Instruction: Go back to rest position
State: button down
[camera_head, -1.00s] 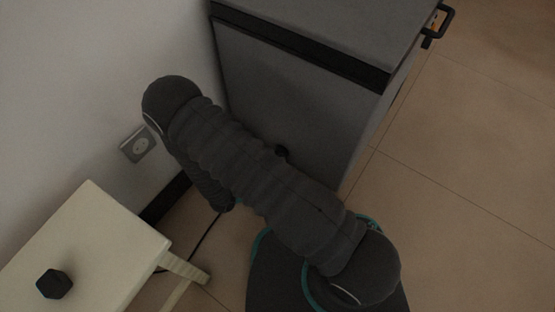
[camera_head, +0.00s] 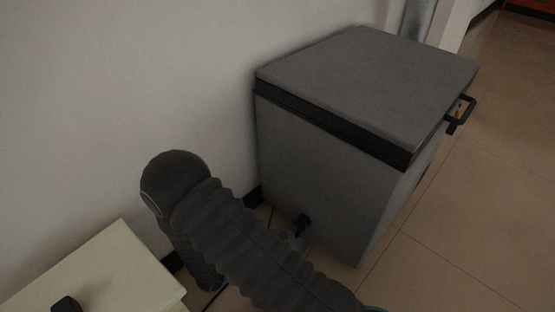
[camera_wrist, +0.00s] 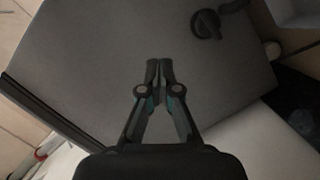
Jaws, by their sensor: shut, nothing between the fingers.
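My gripper (camera_wrist: 159,68) shows in the wrist view with its two fingertips together and nothing between them. It points at the grey side of a box-shaped cabinet (camera_wrist: 110,55); I cannot tell how far off that side is. In the head view my arm, in a dark ribbed cover, rises from the bottom edge and bends at the left, and my gripper is hidden there.
The grey cabinet (camera_head: 325,165) stands against the white wall, with a black handle (camera_head: 461,114) at its right and a black knob (camera_head: 301,223) low on its near side. A pale table (camera_head: 100,270) with a dark object (camera_head: 66,305) is at the lower left. Tiled floor (camera_head: 470,220) at right is clear.

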jog(key=s+d+f+n+g, duration=0.1)
jog(key=s+d+n+g, duration=0.25)
jog(key=s+n, duration=0.3)
jog(key=s+r+n+g+y+p, duration=0.2)
jog(key=s+r+g+y, duration=0.15)
jog(key=r+g, duration=0.45)
jog(key=s+d+r+m+t+y+p, duration=0.1)
jog(key=d+r+m+t+y+p, duration=0.1)
jog(key=r, duration=1)
jog(key=s+d+r+m+t+y+p, duration=0.1)
jog(key=d+r+m+t+y+p, duration=0.2)
jog(key=r, duration=1)
jog(key=s+d+r+m+t+y+p, duration=0.1)
jog(key=d+r+y, duration=0.4)
jog(key=r, duration=0.8)
jog(key=shift+s+r+m+t+p, duration=0.2)
jog(key=shift+s+m+t+p, duration=0.1)
jog(key=shift+m+t+p, duration=0.75)
jog(key=shift+d, duration=0.15)
